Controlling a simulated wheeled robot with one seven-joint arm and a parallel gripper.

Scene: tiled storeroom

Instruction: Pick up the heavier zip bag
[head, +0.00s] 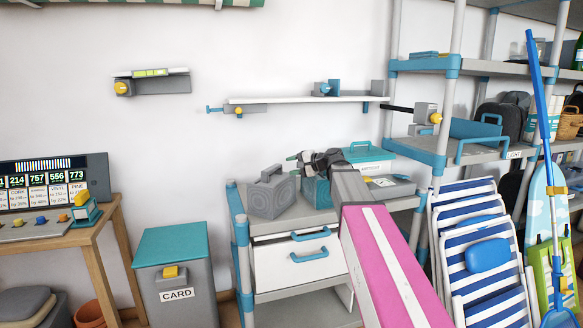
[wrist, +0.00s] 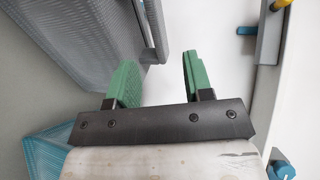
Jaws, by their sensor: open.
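A grey patterned case-like thing with a top handle (head: 271,196) stands on the counter, left of my arm. A teal patterned thing (head: 316,192) stands right beside it, partly hidden by my arm. These may be the zip bags; I cannot tell for sure, nor which is heavier. My gripper (head: 303,158) is just above them. In the wrist view its green fingers (wrist: 160,78) are apart with nothing between them. A grey meshed surface (wrist: 80,35) lies close beyond the left finger, and a teal meshed one (wrist: 55,155) is at lower left.
The counter (head: 325,216) also bears a white box with a teal lid (head: 368,158) behind my arm. A wall shelf (head: 300,100) hangs above. Shelving (head: 440,160) and striped folding chairs (head: 485,245) crowd the right. A card bin (head: 175,265) stands left.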

